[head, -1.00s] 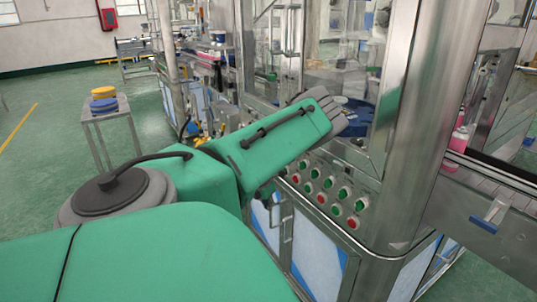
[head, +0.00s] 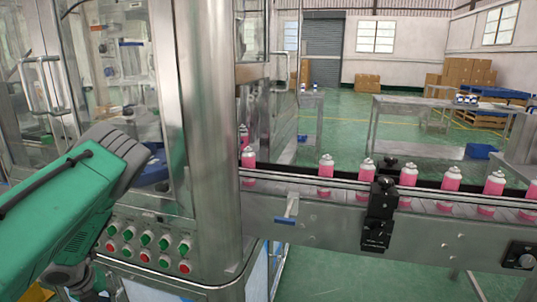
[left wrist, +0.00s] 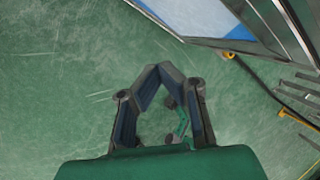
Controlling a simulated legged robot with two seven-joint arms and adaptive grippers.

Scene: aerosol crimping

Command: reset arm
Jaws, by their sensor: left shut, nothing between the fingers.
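My left arm (head: 75,205), green with a grey end, comes in from the left in the head view, in front of the machine cabinet. My left gripper (left wrist: 160,70) shows in the left wrist view, with its dark fingers meeting at the tips. Nothing is between them, and green floor shows below. In the head view I cannot make out its fingertips. My right gripper is not in view.
A steel machine cabinet with glass doors and a panel of red and green buttons (head: 150,243) stands close to my left arm. A conveyor (head: 330,215) carries several pink cans to the right. A steel table (head: 430,108) stands behind on open green floor.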

